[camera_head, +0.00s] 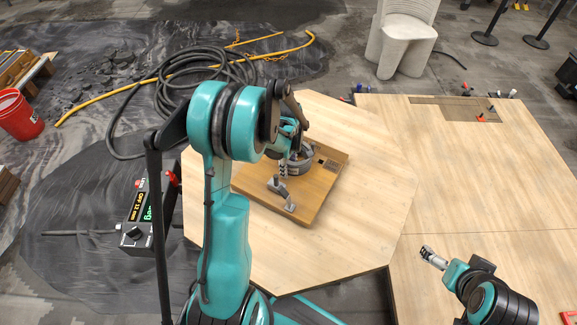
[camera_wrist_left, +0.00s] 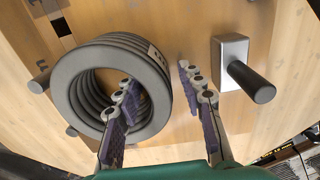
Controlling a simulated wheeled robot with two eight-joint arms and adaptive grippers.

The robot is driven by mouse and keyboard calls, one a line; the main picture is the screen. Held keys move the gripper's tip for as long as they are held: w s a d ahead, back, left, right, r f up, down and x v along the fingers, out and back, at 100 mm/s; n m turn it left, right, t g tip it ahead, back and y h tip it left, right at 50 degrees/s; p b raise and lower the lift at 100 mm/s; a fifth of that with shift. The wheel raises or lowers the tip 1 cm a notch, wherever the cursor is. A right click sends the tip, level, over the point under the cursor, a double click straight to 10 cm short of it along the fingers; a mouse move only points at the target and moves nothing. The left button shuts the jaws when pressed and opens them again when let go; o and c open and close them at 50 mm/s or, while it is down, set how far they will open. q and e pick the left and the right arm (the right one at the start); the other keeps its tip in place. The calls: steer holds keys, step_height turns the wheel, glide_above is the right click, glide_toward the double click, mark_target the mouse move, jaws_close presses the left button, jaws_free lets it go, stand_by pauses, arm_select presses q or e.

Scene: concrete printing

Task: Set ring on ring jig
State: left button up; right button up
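The grey ribbed ring (camera_wrist_left: 60,95) lies on a wooden board (camera_head: 322,189), with dark pegs (camera_wrist_left: 40,82) beside its rim in the left wrist view. In the head view the ring (camera_head: 302,166) is partly hidden by my left arm. The pegged board appears to be the ring jig; I cannot tell whether the ring is fully seated. My left gripper (camera_wrist_left: 156,76) is open around the ring's right wall, one finger over the hole and the other just outside. My right gripper (camera_head: 432,257) is away from the board at lower right; its finger opening is unclear.
A grey block with a black handle (camera_wrist_left: 250,82) stands on the board right of the left gripper. The pale tabletop (camera_head: 480,190) is mostly clear at right. A control box (camera_head: 138,228), hose (camera_head: 170,95) and red bucket (camera_head: 18,115) are at left.

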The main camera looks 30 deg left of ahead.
arm_select(q)
steer(key=shift+r, duration=0.2)
step_height(320, 180, up, 11)
steer(key=p, duration=0.3)
steer(key=shift+p, duration=0.4)
steer(key=s+d+r+m+t, duration=0.7)
steer(key=s+d+r+m, duration=0.4)
steer(key=m, duration=0.7)
steer(key=s+d, duration=0.3)
steer(key=d, duration=0.1)
steer(key=shift+s+d, duration=0.15)
steer(key=shift+s, duration=0.2)
